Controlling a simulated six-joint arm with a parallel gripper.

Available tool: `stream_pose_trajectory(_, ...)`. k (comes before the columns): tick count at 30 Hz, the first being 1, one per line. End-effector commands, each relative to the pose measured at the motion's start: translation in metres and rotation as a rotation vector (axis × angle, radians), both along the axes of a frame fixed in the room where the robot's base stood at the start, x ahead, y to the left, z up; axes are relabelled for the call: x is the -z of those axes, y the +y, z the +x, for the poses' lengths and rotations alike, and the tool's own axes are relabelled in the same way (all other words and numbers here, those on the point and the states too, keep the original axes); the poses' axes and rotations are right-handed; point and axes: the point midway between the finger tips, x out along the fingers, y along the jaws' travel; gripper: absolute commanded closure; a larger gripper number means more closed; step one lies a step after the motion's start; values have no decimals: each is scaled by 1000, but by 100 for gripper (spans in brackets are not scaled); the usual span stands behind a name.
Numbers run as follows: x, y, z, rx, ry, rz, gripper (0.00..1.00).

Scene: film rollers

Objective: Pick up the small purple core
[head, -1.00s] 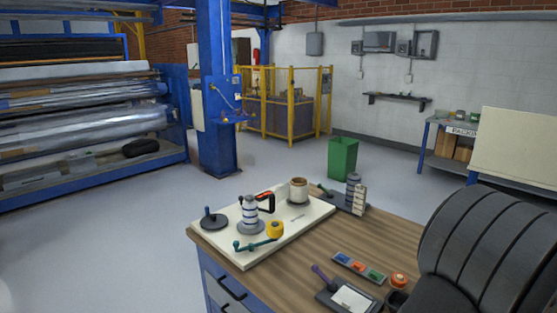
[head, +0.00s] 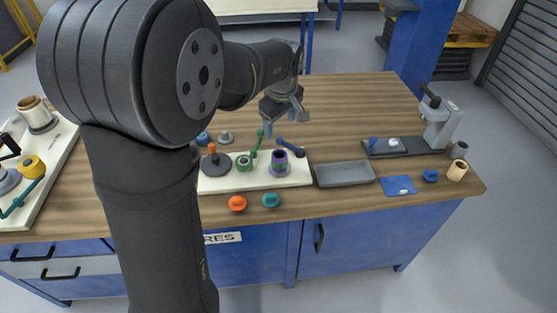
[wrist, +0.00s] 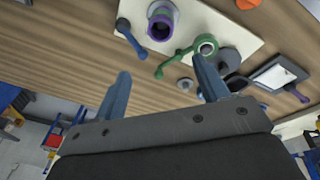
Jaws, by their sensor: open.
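The small purple core (head: 279,157) stands on a pale purple-grey round base on the white board (head: 255,184), with a dark green band around its middle. It also shows at the top of the wrist view (wrist: 160,28), where I see a dark opening in its end. My gripper (head: 284,122) is open and empty, above the wooden table on the far side of the core and apart from it.
A dark blue-handled tool (head: 292,148) lies beside the core. A green core with a lever (head: 245,162) and a dark disc (head: 215,165) share the board. A grey tray (head: 343,174) lies to the right. Orange (head: 237,203) and teal (head: 271,200) caps sit at the front edge.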

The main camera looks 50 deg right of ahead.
Motion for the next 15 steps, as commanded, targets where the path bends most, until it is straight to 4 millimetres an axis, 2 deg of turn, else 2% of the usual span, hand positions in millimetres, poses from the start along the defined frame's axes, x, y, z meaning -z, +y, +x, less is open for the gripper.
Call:
stream_pose_trajectory(6,8,14,-13,465,-154,-3,33)
stream_pose_trajectory(10,11,19,-18,648,-223,5,33)
stream_pose_trajectory(15,15,21,-20,752,-263,11,33)
